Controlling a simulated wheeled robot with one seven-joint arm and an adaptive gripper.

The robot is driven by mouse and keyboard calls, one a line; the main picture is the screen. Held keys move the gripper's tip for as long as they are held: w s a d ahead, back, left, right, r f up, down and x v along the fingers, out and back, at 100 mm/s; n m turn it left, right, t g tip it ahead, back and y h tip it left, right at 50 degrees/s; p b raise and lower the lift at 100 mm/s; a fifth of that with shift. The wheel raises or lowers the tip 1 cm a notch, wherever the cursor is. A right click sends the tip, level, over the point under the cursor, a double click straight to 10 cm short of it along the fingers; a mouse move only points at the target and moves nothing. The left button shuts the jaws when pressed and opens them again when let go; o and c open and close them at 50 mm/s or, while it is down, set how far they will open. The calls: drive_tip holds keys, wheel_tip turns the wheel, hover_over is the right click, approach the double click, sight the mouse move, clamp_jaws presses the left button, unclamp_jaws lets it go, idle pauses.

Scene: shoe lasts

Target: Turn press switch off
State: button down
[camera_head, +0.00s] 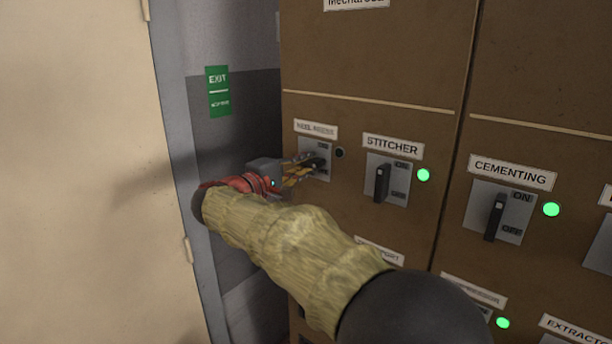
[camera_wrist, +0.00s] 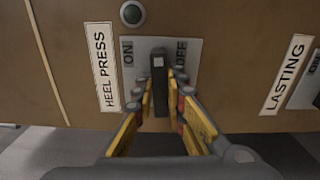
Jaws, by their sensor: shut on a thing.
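The heel press switch (camera_head: 316,164) is a black handle on a grey plate, on a brown cabinet, under a label that reads HEEL PRESS. In the wrist view its handle (camera_wrist: 159,82) stands upright in the picture, across the line between the ON and OFF marks. In the head view it lies roughly sideways, unlike the upright handles beside it. My gripper (camera_head: 303,168) is shut on this handle, with yellow fingers on both sides of it in the wrist view (camera_wrist: 162,92). The lamp (camera_head: 339,153) beside the switch is dark. My fingers partly hide the plate.
The stitcher switch (camera_head: 381,183) and the cementing switch (camera_head: 495,217) are to the right, both upright with lit green lamps. The lasting label (camera_wrist: 287,75) shows in the wrist view. A grey wall with a green exit sign (camera_head: 218,91) stands left of the cabinet.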

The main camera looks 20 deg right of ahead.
drive_tip(key=shift+m+b, duration=0.5)
drive_tip(key=c, duration=1.8)
unclamp_jaws()
drive_tip(key=v, duration=1.2)
